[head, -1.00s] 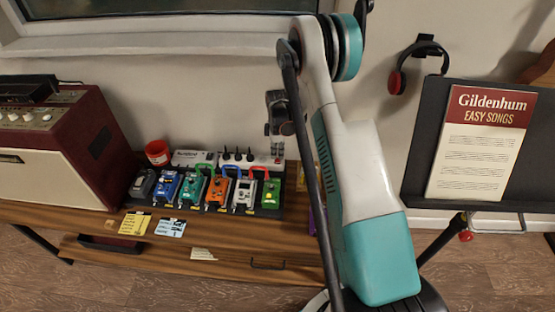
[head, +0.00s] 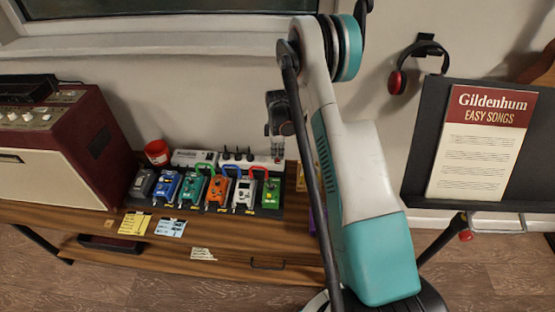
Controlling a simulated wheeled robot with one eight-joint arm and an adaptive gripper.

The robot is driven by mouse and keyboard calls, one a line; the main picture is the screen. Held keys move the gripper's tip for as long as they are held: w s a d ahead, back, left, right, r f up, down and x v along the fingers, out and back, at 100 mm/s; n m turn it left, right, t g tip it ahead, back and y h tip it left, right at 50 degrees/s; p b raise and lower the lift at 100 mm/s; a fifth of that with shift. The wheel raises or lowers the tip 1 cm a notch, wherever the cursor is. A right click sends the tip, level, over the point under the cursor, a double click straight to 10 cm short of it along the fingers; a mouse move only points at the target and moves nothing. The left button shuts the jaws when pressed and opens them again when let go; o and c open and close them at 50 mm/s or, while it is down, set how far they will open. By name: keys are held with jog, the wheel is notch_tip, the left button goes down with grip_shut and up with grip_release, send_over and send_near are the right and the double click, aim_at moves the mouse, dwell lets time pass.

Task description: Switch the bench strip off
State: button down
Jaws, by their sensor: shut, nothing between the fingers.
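The bench strip (head: 249,160) is a long white power strip at the back of the bench, behind the row of pedals. Several black plugs stand up from it. My gripper (head: 277,156) points down at the strip's right end, with its fingers shut and empty. The fingertips overlap that end in the head view; I cannot tell whether they touch it. The strip's switch is too small and covered to make out.
Several coloured pedals (head: 217,190) stand on a dark board in front of the strip. A red cup (head: 158,152) and an amplifier (head: 60,150) are to the left. A music stand (head: 420,150) is at the right. The bench front is mostly clear apart from paper notes (head: 170,228).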

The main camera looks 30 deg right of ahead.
aim_at(277, 160)
jog(key=shift+f+b, duration=0.6)
jog(key=shift+f, duration=0.35)
dwell(0.5)
jog(key=shift+r, duration=0.2)
jog(key=shift+r+p, duration=1.6)
jog(key=shift+r, duration=1.75)
